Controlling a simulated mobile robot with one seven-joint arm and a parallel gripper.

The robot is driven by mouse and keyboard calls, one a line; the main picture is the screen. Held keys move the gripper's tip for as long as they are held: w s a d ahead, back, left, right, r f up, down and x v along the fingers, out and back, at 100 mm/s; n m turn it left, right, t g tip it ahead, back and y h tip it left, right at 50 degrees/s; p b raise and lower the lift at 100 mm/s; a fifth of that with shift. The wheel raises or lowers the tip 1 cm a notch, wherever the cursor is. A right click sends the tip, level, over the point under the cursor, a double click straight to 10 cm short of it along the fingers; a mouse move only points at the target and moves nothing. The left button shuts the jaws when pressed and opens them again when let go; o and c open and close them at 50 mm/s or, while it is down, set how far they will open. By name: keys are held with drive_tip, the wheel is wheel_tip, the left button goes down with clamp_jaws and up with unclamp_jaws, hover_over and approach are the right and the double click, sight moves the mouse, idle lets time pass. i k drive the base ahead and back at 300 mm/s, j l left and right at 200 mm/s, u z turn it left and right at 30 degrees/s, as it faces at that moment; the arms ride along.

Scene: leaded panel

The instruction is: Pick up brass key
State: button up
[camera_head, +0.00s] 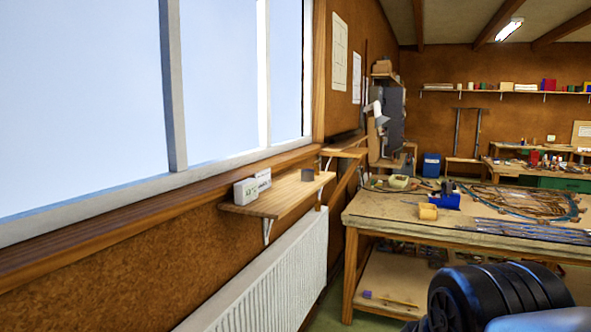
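I cannot make out a brass key anywhere in the head view. Small items on the cluttered workbench (380,222) at the right are too small to tell apart. A black and blue-grey part of my own arm fills the lower right corner and hides part of the bench's front and lower shelf. My gripper is out of view.
A small wall shelf (290,195) under the window holds white boxes (250,190) and a dark block (307,174). A white radiator (270,285) is below it. On the workbench are a yellow roll (428,212), a blue tool (446,198) and a leaded panel (525,203).

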sight(316, 164)
drive_tip(key=i+l, duration=0.25)
drive_tip(key=l, duration=0.15)
drive_tip(key=i+l+u, duration=0.35)
drive_tip(key=i+l, duration=0.4)
drive_tip(key=i, duration=0.3)
drive_tip(key=i+l+u, duration=0.4)
drive_tip(key=i+l, duration=0.55)
drive_tip(key=l, duration=0.1)
